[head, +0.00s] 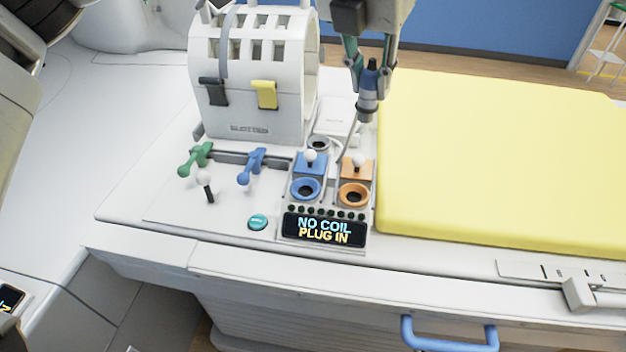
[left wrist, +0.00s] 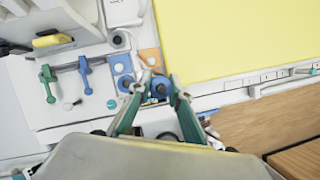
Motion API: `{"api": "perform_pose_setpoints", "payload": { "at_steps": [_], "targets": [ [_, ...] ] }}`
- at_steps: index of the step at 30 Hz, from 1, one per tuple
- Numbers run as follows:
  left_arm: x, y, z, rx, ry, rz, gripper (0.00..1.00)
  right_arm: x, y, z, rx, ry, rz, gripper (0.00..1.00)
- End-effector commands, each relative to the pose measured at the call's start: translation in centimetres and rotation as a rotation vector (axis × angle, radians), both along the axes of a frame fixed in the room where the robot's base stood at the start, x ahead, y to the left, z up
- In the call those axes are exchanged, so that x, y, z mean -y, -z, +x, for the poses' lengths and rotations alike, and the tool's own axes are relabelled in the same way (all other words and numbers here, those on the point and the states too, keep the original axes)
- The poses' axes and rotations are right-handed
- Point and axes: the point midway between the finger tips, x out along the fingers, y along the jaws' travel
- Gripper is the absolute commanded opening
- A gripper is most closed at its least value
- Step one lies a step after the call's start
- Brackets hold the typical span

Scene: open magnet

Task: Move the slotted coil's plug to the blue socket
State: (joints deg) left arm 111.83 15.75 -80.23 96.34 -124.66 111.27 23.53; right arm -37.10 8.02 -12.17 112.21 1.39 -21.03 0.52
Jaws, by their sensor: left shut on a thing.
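The slotted coil (head: 228,112), a white slotted shell, stands at the back of the white deck. Its plug (head: 368,103), grey with a dark top, is held by my left gripper (head: 370,75), shut on it. The plug hangs in the air, apart from both sockets, appearing above and behind the orange socket (head: 354,195). A grey cable runs down from it. The blue socket (head: 305,189) is empty, left of the orange one. In the left wrist view the plug (left wrist: 161,86) sits between my green fingers, right of the blue socket (left wrist: 125,83). My right gripper is not in view.
A display (head: 324,230) below the sockets reads "NO COIL PLUG IN". White-knobbed switches stand behind each socket. Green (head: 195,160) and blue (head: 250,167) levers and a teal button (head: 258,222) are to the left. A yellow pad (head: 500,160) lies right.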

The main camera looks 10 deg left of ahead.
Motion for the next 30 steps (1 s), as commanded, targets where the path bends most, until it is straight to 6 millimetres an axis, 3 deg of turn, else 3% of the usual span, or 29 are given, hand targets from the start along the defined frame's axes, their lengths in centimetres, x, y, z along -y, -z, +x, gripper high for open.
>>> {"api": "perform_pose_setpoints", "payload": {
  "at_steps": [13,30],
  "targets": [
    [0.0,0.5,0.0,0.000,0.000,0.000,0.00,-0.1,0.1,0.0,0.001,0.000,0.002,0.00],
    [0.0,5.7,0.1,-0.003,-0.001,0.001,0.00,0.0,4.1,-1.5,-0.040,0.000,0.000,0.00]
  ]
}}
